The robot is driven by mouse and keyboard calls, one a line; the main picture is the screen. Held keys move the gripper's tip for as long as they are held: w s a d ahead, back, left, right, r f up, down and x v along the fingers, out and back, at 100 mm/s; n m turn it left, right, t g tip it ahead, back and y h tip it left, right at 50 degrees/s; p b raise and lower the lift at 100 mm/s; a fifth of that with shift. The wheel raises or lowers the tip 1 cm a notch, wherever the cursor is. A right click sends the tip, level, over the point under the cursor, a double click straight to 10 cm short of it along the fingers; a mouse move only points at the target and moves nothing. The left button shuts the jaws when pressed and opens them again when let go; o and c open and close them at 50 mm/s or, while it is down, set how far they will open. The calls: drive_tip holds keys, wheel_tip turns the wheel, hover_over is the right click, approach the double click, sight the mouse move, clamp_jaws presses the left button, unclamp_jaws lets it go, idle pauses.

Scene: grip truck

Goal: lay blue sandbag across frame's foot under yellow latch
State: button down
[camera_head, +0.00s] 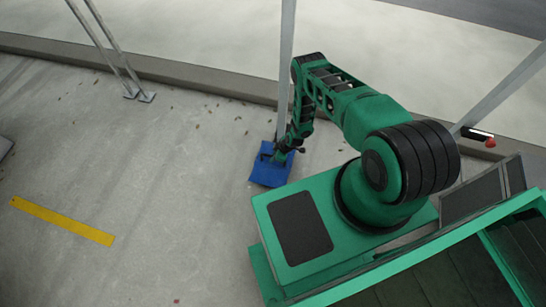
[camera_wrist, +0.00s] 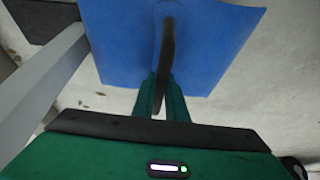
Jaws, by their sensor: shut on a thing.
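The blue sandbag (camera_head: 267,175) is a flat square at the lower end of my arm in the head view, and it also fills the top of the wrist view (camera_wrist: 220,35). A dark strap stands up from its middle. My gripper (camera_head: 285,150) is shut on this strap, with green fingers on it in the wrist view (camera_wrist: 160,95). A grey frame post (camera_head: 286,45) comes down right beside the gripper and bag; it shows left of the bag in the wrist view (camera_wrist: 45,88). The foot of this post is largely hidden. I cannot make out a yellow latch, or whether the bag touches the floor.
Two thin posts with small foot plates (camera_head: 147,96) stand at upper left. A low kerb (camera_head: 200,78) runs behind. A yellow strip (camera_head: 62,221) lies on the floor. Another post (camera_head: 505,88) and a red object (camera_head: 490,142) are at right. Floor left of the bag is clear.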

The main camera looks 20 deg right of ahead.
drive_tip(key=shift+w+f, duration=0.15)
drive_tip(key=shift+f, duration=0.4)
idle(0.4)
drive_tip(key=c, duration=1.8)
unclamp_jaws()
drive_tip(key=shift+o, duration=0.2)
drive_tip(key=shift+r, duration=0.2)
drive_tip(key=v, duration=1.2)
drive_tip(key=shift+r, duration=0.3)
